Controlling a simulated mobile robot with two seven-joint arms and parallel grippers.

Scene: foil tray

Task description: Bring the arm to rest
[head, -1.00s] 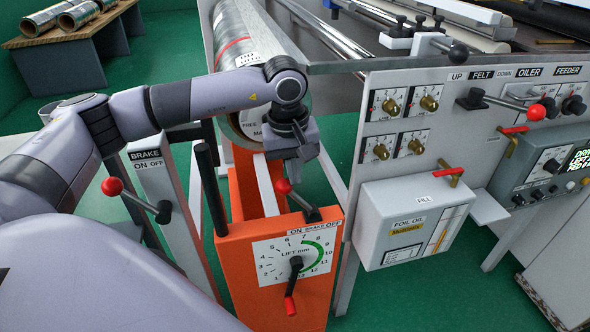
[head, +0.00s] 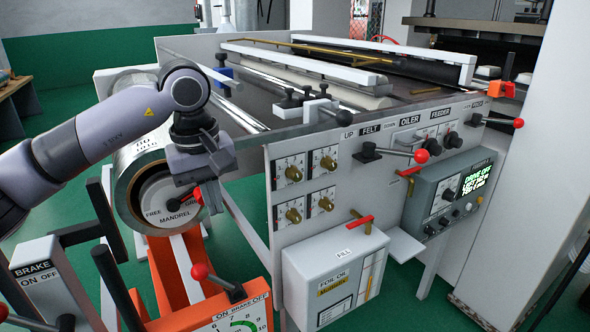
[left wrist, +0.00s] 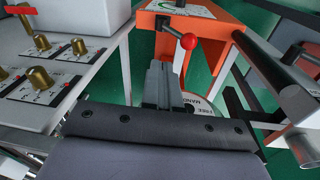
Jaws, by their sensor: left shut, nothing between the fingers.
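My left gripper (head: 212,180) is at the left of the head view, its fingers pointing down. It is shut and empty. It appears in front of the mandrel face (head: 155,200) on the end of the foil roll (head: 140,140), beside the mandrel's red-knobbed lever (head: 198,194). I cannot tell whether it touches that lever. In the left wrist view the closed fingers (left wrist: 163,85) point toward the orange lift stand (left wrist: 215,28), and a red-balled lever (left wrist: 189,41) shows just beyond them. My right gripper is in neither view.
The grey machine panel (head: 257,205) with brass knobs and a red-balled lever (head: 421,156) stands to the right. A foil oil box (head: 305,262) hangs below it. A brake post (head: 50,285) is at lower left.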

